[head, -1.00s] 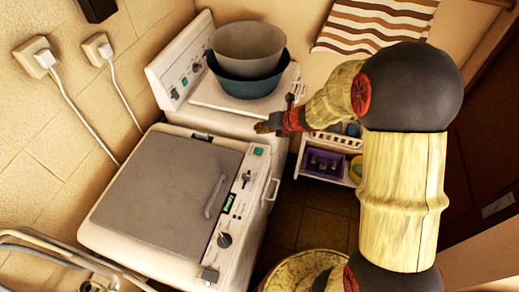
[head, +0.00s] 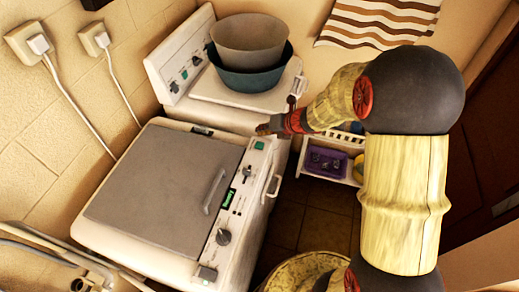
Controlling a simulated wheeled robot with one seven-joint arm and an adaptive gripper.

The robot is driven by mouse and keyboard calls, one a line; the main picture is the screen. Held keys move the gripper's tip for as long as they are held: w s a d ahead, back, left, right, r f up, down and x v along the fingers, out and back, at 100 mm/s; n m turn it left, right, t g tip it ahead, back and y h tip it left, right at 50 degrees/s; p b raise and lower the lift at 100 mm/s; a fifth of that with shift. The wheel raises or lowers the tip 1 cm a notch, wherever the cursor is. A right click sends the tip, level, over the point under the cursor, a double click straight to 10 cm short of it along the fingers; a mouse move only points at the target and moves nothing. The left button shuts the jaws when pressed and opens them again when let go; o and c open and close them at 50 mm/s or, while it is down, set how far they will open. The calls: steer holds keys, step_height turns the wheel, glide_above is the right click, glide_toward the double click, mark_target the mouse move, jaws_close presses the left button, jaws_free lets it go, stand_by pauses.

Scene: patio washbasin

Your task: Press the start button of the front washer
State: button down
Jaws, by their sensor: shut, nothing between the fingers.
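The front washer (head: 160,190) is a white machine with a grey lid, at the lower left of the head view. Its control strip runs along the right side. A green square button (head: 259,145) sits at the strip's far end, and a lit green display (head: 228,198) and a dark knob (head: 223,237) are lower on it. My gripper (head: 264,129) reaches in from the right. It is shut and empty, with its tip just beyond the green button in the picture. I cannot tell its height above the panel, but the button's face shows uncovered.
Floor shows between the front washer and my arm.

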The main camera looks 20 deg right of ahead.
mark_target(261, 144)
steer(key=shift+f+b, duration=1.35)
steer(key=shift+f, duration=0.7)
steer(key=shift+f, duration=0.4)
steer(key=shift+f+b, duration=0.5)
steer(key=shift+b, duration=0.1)
steer(key=shift+r, duration=0.15)
stand_by(0.9)
steer(key=shift+r+p, duration=0.85)
steer(key=shift+p, duration=0.1)
step_height(261, 144, up, 5)
steer(key=p, duration=0.4)
steer(key=shift+p, duration=0.4)
